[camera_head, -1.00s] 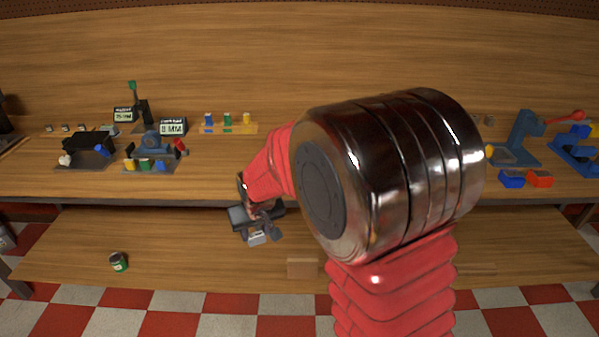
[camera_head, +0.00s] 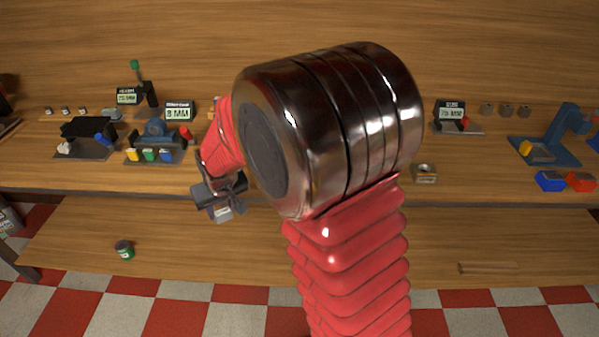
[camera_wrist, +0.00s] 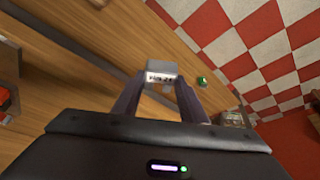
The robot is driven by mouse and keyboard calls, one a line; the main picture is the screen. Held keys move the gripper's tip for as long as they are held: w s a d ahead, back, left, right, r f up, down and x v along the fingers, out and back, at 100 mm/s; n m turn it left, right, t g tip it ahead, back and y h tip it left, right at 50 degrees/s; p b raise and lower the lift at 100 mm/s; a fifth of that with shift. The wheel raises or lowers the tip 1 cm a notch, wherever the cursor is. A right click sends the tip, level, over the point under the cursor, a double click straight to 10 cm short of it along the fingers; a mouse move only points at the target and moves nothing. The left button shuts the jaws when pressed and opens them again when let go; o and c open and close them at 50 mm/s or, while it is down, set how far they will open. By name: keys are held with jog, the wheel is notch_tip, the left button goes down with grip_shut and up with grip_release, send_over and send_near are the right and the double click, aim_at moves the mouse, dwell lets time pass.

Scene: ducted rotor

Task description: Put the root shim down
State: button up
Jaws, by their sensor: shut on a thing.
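My gripper (camera_head: 219,197) is left of centre in the head view, in front of the bench's front edge. It is shut on a small pale grey block with a white label, which I take as the root shim (camera_head: 223,213). In the wrist view the shim (camera_wrist: 161,70) sits between the fingertips of my gripper (camera_wrist: 160,88). Its label is too small to read surely. The shim is held in the air, with the lower wooden shelf behind it. My own arm hides the middle of the bench.
The upper bench (camera_head: 60,178) carries a blue fixture with coloured pieces (camera_head: 152,150), an 8 MM display (camera_head: 179,111) and a dark stand (camera_head: 86,137). Blue and red bins (camera_head: 550,181) stand at right. A green can (camera_head: 124,250) stands on the mostly clear lower shelf (camera_head: 180,250).

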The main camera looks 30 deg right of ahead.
jog(key=shift+w+d, duration=0.1)
jog(key=shift+d, duration=0.15)
